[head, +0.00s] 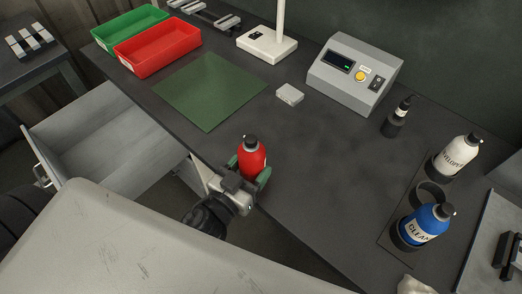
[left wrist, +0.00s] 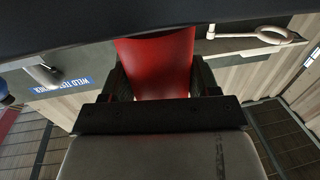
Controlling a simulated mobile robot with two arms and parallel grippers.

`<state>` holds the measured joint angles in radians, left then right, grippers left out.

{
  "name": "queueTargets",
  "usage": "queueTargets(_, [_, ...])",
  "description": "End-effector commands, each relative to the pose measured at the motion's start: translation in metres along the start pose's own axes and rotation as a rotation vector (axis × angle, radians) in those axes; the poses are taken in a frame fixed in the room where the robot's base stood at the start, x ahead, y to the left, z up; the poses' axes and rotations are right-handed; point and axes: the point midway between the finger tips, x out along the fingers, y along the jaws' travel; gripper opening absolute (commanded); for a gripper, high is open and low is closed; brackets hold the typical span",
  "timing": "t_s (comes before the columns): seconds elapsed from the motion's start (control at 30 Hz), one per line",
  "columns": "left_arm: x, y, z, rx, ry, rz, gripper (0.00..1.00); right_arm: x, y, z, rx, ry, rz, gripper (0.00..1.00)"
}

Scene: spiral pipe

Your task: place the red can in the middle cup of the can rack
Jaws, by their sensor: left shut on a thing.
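My left gripper (head: 248,178) is shut on the red can (head: 252,158), which has a black cap and stands nearly upright over the near edge of the dark bench. In the left wrist view, the red can (left wrist: 155,65) sits between both fingers (left wrist: 160,82). The can rack (head: 395,236) is at the right of the bench. Its middle cup (head: 431,194) is empty. A white can (head: 456,155) is in the far cup and a blue can (head: 425,222) is in the near cup. My right gripper is not in view.
A small dark bottle (head: 398,118) stands just beyond the rack. A grey control box (head: 355,75), a small pale block (head: 290,94) and a green mat (head: 210,90) lie farther back. An open drawer (head: 100,140) juts out at left. The bench between can and rack is clear.

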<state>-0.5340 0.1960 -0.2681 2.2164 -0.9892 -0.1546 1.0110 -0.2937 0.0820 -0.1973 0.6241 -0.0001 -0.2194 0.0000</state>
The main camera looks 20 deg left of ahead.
Motion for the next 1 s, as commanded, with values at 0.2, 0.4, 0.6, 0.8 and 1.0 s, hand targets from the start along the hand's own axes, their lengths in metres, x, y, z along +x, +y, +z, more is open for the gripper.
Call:
queueTargets(0.2, [0.036, 0.000, -0.005, 0.004, 0.005, 0.001, 0.27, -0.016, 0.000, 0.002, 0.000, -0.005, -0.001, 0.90])
queueTargets(0.4, [0.041, 0.000, 0.005, 0.002, 0.001, 0.000, 0.27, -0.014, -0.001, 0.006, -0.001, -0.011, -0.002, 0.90])
queueTargets(0.6, [0.041, 0.000, 0.005, 0.001, 0.002, 0.000, 0.27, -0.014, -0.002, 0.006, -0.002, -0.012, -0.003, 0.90])
queueTargets(0.8, [0.040, 0.000, 0.008, 0.001, 0.001, 0.000, 0.73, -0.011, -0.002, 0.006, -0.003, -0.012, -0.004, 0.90])
queueTargets(1.0, [0.040, 0.000, 0.008, 0.001, 0.000, 0.000, 0.86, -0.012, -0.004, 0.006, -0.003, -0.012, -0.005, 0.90])
